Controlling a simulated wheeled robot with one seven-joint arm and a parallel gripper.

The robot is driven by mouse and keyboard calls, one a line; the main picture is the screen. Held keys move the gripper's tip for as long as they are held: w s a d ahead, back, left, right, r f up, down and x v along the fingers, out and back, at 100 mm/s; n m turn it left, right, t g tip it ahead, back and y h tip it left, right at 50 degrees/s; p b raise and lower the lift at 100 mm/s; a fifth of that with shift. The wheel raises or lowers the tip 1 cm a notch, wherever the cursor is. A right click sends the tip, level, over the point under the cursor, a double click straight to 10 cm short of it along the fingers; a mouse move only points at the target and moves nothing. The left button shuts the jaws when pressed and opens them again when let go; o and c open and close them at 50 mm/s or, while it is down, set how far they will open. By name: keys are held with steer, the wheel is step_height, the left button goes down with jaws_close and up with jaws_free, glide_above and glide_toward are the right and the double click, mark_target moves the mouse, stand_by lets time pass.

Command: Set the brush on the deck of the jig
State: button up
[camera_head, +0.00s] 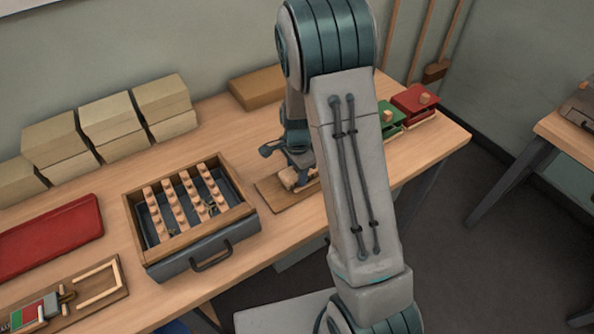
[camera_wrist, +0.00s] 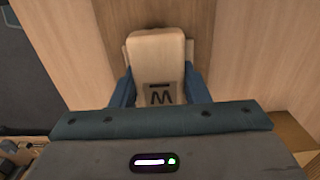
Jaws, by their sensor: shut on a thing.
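The brush (camera_head: 289,180) is a pale wooden block. In the wrist view the brush (camera_wrist: 158,55) has a dark W-like letter and a bar on its top face. My gripper (camera_head: 298,168) is shut on it, with one blue finger on each side; the gripper also shows in the wrist view (camera_wrist: 158,82). A flat brown wooden board (camera_head: 272,197), which looks like the jig's deck, lies under the gripper, partly hidden by my arm. It shows as a darker strip in the wrist view (camera_wrist: 108,22). I cannot tell whether the brush touches it.
A wooden-framed tray (camera_head: 137,222) with rows of pegs stands left of the board. Boxes (camera_head: 110,125) line the wall. Green (camera_head: 390,118) and red (camera_head: 413,101) fixtures stand right.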

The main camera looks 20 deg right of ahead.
steer(key=o, duration=1)
steer(key=shift+r+p, duration=0.45)
steer(key=shift+r, duration=0.1)
step_height(320, 180, up, 12)
steer(key=s+r+n+t, duration=0.1)
steer(key=s+r+n, duration=0.3)
steer(key=s+n, duration=0.3)
steer(key=s+r+n+t, duration=0.2)
steer(key=s+r+n, duration=0.3)
steer(key=s, duration=0.9)
steer(key=shift+r+n, duration=0.3)
steer(key=shift+n, duration=0.9)
